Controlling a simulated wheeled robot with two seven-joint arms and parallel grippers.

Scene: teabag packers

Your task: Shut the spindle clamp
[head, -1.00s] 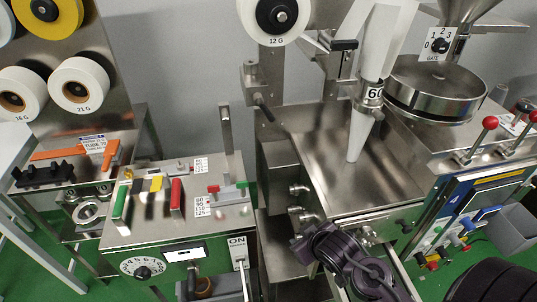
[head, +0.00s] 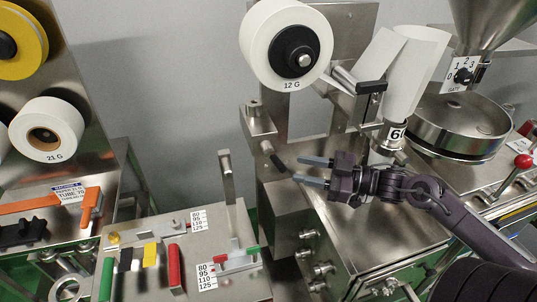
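A white film roll marked 12 G (head: 262,50) sits on a spindle with a black hub (head: 296,52) at the upper middle. Below it, a steel block (head: 257,122) on the upright plate carries a lever with a black grip (head: 278,162), slanting down to the right. A second black-handled lever (head: 371,87) is right of the roll. I cannot tell for sure which part is the spindle clamp. My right gripper (head: 314,171) points left, its two grey fingers apart and empty, just right of the lower black grip. I see no contact. My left gripper is out of view.
The forming tube with its white film collar (head: 414,75) stands just behind and right of my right gripper. A steel box (head: 285,207) lies below the fingers. A panel with colored handles (head: 175,265) and an upright steel post (head: 227,178) are to the left.

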